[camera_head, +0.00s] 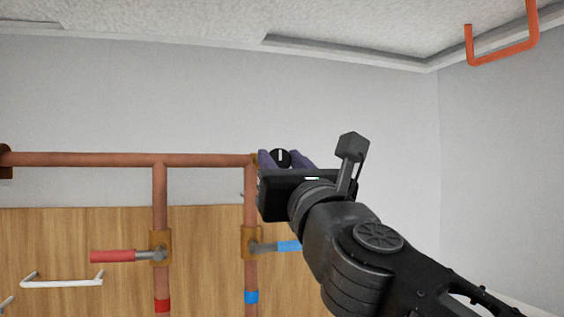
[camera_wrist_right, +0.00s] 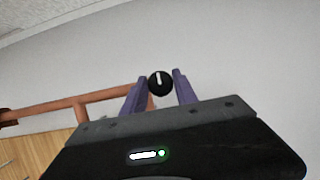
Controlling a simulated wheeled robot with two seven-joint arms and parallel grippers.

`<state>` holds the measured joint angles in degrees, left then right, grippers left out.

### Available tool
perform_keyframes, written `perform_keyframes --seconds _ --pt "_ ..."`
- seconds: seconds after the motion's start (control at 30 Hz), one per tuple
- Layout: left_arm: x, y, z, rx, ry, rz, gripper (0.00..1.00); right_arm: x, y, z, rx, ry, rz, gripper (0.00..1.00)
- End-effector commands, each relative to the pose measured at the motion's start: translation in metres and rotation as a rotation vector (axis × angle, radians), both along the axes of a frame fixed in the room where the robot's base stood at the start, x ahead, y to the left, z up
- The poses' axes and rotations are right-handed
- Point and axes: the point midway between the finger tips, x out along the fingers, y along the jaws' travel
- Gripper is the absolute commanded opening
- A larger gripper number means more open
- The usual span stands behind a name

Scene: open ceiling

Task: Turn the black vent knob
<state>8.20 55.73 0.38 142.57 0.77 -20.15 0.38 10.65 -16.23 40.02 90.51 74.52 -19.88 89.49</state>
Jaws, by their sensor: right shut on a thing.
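The black vent knob (camera_head: 280,158) is round with a white mark, upright in the head view. It sits at the right end of the upper copper pipe. My right gripper (camera_head: 284,157) has its purple fingers around the knob, one on each side, and is shut on it. In the right wrist view the knob (camera_wrist_right: 160,83) shows between the two fingertips (camera_wrist_right: 158,80), its white mark near upright. The knob's mount behind it is mostly hidden by the gripper. My left gripper is not in view.
Copper pipes (camera_head: 100,160) run along the wall, with a red lever (camera_head: 112,256) and a blue lever (camera_head: 288,246) below. A wooden panel (camera_head: 205,260) with a white handle (camera_head: 62,283) is behind. An orange pipe (camera_head: 503,55) hangs at upper right. The wall right of the knob is bare.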

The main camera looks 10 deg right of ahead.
Motion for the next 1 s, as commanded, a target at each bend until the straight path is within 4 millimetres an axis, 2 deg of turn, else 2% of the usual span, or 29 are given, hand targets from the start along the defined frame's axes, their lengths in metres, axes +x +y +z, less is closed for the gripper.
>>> perform_keyframes --seconds 0.03,0.27,0.67,1.0 --pt "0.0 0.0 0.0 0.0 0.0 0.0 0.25 0.0 0.0 0.0 0.0 0.0 0.001 0.19" --pt "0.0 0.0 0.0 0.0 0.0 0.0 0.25 0.0 0.0 0.0 0.0 0.0 0.001 0.0" --pt "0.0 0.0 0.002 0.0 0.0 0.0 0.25 0.0 0.001 0.0 -0.03 -0.002 0.003 0.0" --pt "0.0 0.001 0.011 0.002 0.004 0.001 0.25 0.0 0.0 0.002 -0.197 -0.012 0.001 0.0"
